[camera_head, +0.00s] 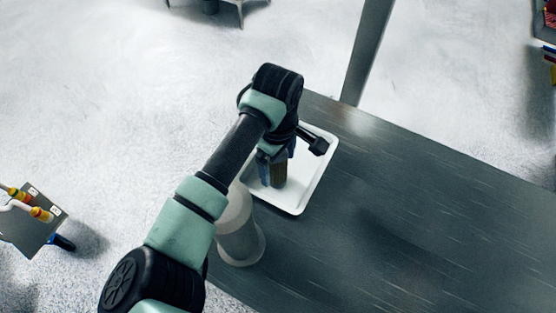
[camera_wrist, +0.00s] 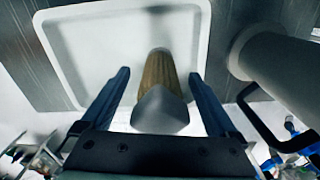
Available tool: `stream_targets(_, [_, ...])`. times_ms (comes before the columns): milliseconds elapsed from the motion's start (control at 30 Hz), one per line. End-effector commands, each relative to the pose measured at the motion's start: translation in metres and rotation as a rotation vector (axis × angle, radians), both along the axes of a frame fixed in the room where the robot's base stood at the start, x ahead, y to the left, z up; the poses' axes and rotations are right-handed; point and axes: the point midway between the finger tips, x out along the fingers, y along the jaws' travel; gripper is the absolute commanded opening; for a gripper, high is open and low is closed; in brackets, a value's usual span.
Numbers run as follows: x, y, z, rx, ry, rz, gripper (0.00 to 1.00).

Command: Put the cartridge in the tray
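The cartridge (camera_head: 279,178) is a short brown cylinder with a grey end, and it appears to stand upright in the white tray (camera_head: 318,180). In the wrist view the cartridge (camera_wrist: 160,108) points its grey end toward the camera, with the tray (camera_wrist: 95,45) behind it. My gripper (camera_head: 276,166) is over the tray. Its two blue fingers are on either side of the cartridge, and the wrist view shows a gap on both sides, so my gripper (camera_wrist: 159,76) is open. The exact contact between the cartridge's far end and the tray is hard to see.
A pale grey cylindrical container (camera_head: 239,238) stands on the dark table (camera_head: 400,220) close to the tray's lower left, partly behind my arm. It shows in the wrist view at right (camera_wrist: 285,70), with a dark handle-like loop beside it. The table's right part is clear.

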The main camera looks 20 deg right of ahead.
Motion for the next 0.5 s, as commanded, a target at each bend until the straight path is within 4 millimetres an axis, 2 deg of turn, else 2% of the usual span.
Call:
stream_targets(267, [0.001,0.0,0.009,0.0,-0.002,-0.001,0.94])
stream_targets(500, [0.002,0.0,0.057,0.001,-0.008,-0.002,0.94])
